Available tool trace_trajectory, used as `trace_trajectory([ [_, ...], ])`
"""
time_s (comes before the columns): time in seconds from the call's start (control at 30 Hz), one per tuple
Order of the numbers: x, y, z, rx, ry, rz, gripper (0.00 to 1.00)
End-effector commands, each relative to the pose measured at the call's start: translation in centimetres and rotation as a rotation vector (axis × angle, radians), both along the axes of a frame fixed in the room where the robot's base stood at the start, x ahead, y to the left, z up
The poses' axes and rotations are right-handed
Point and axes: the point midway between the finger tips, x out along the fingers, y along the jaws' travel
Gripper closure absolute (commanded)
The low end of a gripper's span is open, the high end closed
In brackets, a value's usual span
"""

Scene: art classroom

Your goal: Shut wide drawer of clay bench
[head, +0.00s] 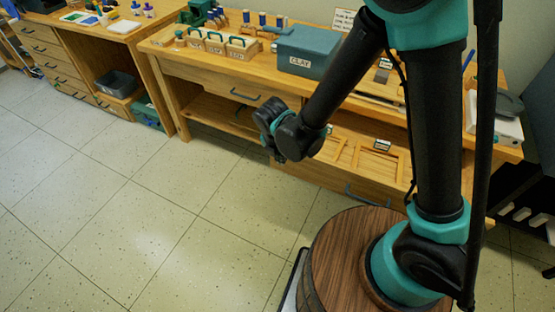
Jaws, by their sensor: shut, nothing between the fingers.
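The clay bench (172,47) is a long wooden bench along the wall, with a blue-grey box marked CLAY (308,50) on top. Below its top is a wide wooden drawer front (205,78) with a dark curved handle (245,95). How far this drawer stands out cannot be told from this angle. Lower right, another wooden front with a handle (360,196) sits below wooden frames (378,163), partly hidden by my arm. My gripper (268,138) is shut and empty, in front of the bench in the picture; contact with it cannot be made out.
Small labelled wooden holders (228,45) and bottles stand on the bench top. Another wooden bench (58,45) with drawers and a dark bin (117,83) is at left. A round wooden top (340,245) is in the foreground. The tiled floor (120,200) at left is clear.

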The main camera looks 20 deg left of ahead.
Motion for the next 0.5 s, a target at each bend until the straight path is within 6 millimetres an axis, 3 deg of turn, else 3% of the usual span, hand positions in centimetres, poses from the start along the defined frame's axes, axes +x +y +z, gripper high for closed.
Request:
trace_trajectory([
  [0.2, 1.9, -0.1, 0.0, 0.001, 0.0, -0.001, 1.0],
  [0.5, 2.1, -0.1, 0.1, 0.001, 0.0, 0.001, 1.0],
])
